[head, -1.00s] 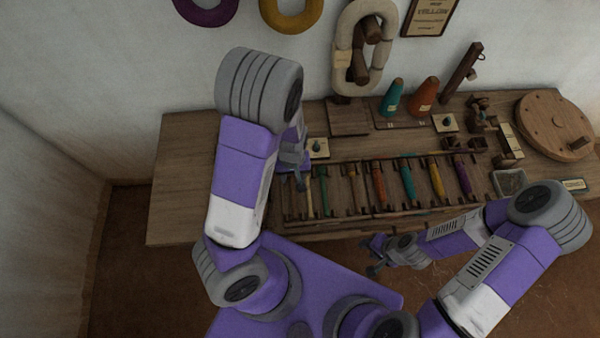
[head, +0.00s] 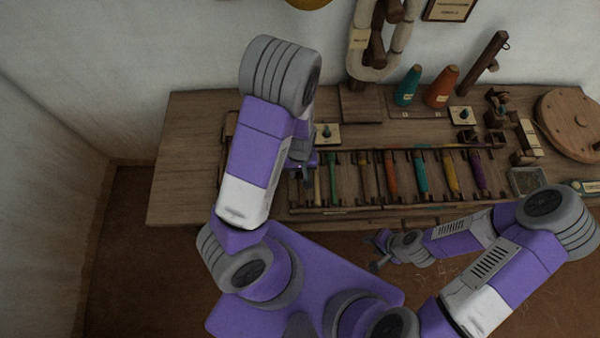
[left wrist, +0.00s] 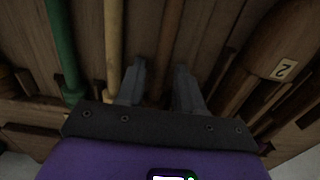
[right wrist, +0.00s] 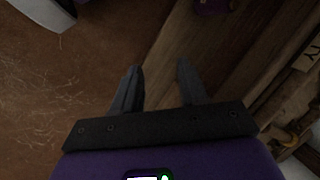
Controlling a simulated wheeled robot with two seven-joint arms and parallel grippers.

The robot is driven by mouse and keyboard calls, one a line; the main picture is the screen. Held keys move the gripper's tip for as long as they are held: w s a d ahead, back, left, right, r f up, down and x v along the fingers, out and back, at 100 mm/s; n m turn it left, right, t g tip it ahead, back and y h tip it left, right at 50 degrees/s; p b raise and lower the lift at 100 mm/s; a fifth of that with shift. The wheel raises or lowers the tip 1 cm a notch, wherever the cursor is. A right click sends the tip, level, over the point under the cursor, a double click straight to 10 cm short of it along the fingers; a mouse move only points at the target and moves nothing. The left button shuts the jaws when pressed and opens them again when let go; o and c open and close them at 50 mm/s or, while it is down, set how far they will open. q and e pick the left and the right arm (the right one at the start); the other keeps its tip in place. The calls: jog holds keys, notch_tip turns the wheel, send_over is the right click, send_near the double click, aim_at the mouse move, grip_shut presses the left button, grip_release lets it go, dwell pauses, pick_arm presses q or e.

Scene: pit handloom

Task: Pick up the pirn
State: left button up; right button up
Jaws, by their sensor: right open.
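A row of thin pirns lies in a slotted wooden rack on the bench: a green pirn (head: 332,182), an orange pirn (head: 390,175), a teal pirn (head: 421,174), a purple pirn (head: 478,174) and others. My left gripper (head: 303,177) is over the rack's left end, partly hidden by its arm. In the left wrist view its fingers (left wrist: 160,85) are apart, with a dark brown strip between them; I cannot tell whether that is a pirn or rack. A tan pirn (left wrist: 113,45) and the green pirn (left wrist: 62,40) lie beside it. My right gripper (head: 377,250) is open and empty before the bench.
Behind the rack stand a teal cone (head: 408,86), an orange cone (head: 441,86) and a wooden post (head: 485,64). A round wooden disc (head: 575,122) is at the right. The bench's left end (head: 188,165) is bare.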

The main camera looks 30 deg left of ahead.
pick_arm(q)
grip_shut()
